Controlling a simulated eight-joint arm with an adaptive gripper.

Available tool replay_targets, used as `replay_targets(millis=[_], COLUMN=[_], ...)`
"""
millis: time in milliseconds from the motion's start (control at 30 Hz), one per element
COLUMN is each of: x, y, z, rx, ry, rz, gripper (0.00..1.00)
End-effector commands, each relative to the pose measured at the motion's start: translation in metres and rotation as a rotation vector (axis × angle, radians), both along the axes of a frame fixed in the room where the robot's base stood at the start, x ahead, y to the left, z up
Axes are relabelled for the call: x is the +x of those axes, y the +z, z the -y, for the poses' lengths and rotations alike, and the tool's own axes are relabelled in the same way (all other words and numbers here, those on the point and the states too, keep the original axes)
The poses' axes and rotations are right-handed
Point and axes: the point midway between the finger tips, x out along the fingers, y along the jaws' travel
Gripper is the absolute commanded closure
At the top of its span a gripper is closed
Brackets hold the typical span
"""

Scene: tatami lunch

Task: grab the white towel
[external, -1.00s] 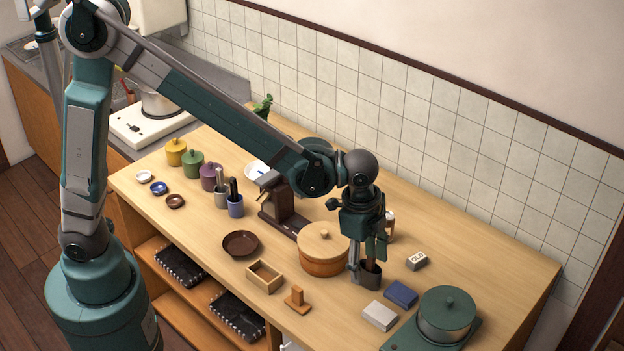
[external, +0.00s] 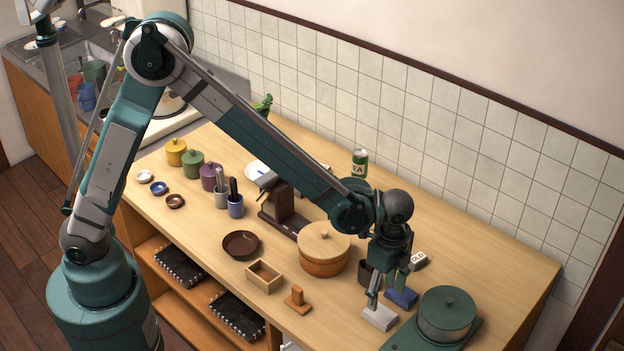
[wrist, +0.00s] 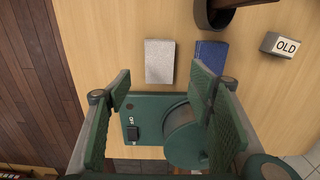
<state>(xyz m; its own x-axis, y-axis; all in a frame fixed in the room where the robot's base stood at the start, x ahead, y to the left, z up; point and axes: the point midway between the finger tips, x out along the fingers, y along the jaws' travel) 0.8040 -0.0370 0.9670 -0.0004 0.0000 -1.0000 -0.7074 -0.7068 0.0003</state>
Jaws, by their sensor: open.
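The white towel (external: 380,317) is a small pale folded block lying flat on the counter, left of a folded blue towel (external: 401,297). In the wrist view the white towel (wrist: 159,60) lies ahead of the gap between my fingers, and the blue towel (wrist: 211,57) lies just ahead of the right finger. My gripper (external: 386,291) is open and empty, pointing down close over the two towels. One finger overlaps the back of the white towel in the external view. My open fingers also show in the wrist view (wrist: 162,88). I cannot tell whether they touch anything.
A dark cup (external: 366,274) and a small block marked OLD (wrist: 284,45) are behind the towels. A wooden lidded tub (external: 323,252) and a small wooden stand (external: 297,300) are to the left.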

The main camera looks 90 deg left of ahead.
Motion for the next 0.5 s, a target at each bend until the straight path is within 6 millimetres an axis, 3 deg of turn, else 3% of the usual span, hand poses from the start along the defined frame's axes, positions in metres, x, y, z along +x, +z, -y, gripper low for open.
replay_targets(millis=[167,500], x=[0.0,0.0], y=[-0.002,-0.024], z=[0.0,0.0], rx=[0.0,0.0], ry=[0.0,0.0], rz=[0.0,0.0], gripper=[0.48,0.48])
